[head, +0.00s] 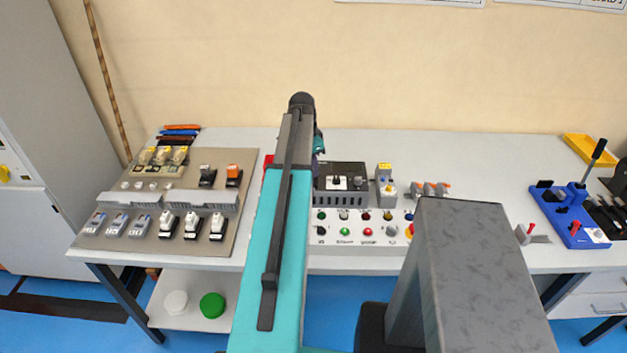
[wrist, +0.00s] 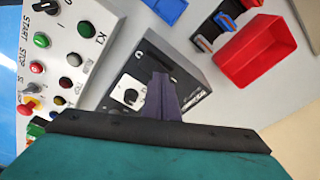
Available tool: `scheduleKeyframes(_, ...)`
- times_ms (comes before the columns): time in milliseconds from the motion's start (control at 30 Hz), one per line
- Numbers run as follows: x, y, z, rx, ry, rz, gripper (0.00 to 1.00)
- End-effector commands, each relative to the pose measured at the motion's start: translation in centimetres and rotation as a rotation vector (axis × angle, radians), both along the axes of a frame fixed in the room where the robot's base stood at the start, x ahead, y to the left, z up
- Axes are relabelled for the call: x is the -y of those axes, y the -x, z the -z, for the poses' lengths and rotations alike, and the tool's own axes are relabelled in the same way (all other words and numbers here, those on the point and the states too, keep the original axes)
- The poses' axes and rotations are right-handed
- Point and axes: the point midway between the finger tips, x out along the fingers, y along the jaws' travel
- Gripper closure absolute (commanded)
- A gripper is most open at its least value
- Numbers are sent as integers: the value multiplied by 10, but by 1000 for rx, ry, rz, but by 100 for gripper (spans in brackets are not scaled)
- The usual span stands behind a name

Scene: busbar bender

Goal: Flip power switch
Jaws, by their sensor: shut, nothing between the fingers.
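A dark box (head: 352,170) with a white plate and a black rotary knob (head: 340,183) stands at the middle of the bench; I cannot tell for sure if this knob is the power switch. In the wrist view the box (wrist: 178,70) and its knob (wrist: 131,95) show close by. My gripper (wrist: 162,84) is shut and empty, with its fingertips over the box face, just right of the knob. I cannot tell if they touch. In the head view my arm mostly hides the gripper.
A white control panel (wrist: 62,22) with coloured buttons lies beside the box. A red bin (wrist: 275,55) and coloured parts are on its other side. A component board (head: 155,240) lies at left, a blue tool (head: 571,208) at right.

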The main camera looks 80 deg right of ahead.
Motion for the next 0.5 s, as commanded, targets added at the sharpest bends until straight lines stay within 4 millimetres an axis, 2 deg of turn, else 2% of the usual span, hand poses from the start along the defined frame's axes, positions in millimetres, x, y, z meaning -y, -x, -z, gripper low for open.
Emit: scheduleKeyframes(500,0,0,5,0,0,0,100)
